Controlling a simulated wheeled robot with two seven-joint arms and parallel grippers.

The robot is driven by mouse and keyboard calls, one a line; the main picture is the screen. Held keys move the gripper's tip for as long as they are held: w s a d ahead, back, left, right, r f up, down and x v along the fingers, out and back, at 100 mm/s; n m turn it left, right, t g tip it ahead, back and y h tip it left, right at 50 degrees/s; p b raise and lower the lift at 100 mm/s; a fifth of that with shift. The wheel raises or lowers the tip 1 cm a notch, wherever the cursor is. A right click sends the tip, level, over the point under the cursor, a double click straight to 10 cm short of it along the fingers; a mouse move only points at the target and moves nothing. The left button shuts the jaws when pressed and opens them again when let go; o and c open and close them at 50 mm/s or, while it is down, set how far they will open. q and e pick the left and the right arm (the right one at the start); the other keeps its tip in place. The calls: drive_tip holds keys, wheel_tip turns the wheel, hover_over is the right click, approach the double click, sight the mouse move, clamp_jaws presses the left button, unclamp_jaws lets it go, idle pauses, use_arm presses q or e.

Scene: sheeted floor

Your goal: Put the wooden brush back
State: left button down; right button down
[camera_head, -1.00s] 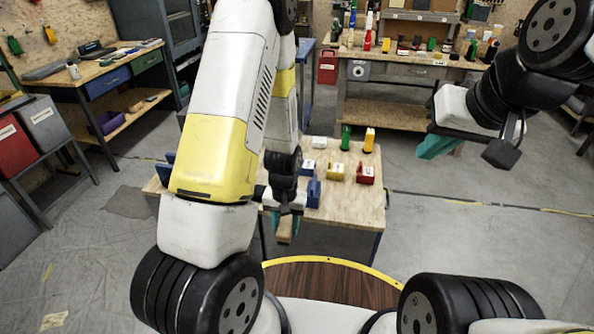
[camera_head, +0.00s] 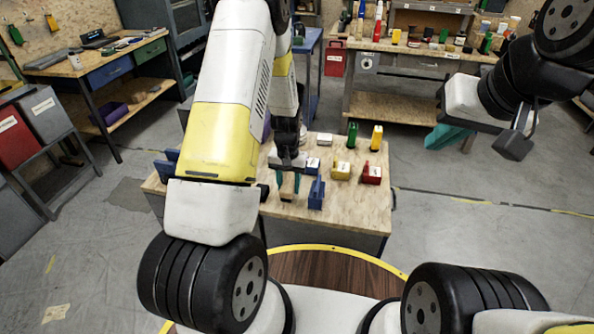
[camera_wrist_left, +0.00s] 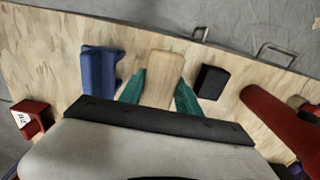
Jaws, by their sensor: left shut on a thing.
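The wooden brush (camera_head: 288,188) shows as a pale wooden piece between the teal fingers of my left gripper (camera_head: 287,182). In the left wrist view, the brush (camera_wrist_left: 166,74) stands out between the fingers of the same gripper (camera_wrist_left: 160,82), which is shut on it. It is over the front middle of the wooden work table (camera_head: 348,221); I cannot tell whether the brush touches the top. The brush's lower end is hard to make out. My right gripper (camera_head: 452,136) is up at the right, away from the table, with teal finger showing; its opening is unclear.
A blue holder (camera_head: 316,193) stands just right of the brush. A black block (camera_wrist_left: 211,82) is close to the gripper in the left wrist view.

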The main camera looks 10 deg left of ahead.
use_arm(q)
drive_tip(key=shift+w+a, duration=0.2)
drive_tip(key=shift+w, duration=0.35)
drive_tip(key=shift+w+f, duration=0.1)
drive_tip(key=shift+f, duration=1.7)
drive_tip(key=shift+f, duration=0.1)
drive_tip(key=c, duration=0.9)
unclamp_jaws()
drive_tip(key=shift+o, duration=0.2)
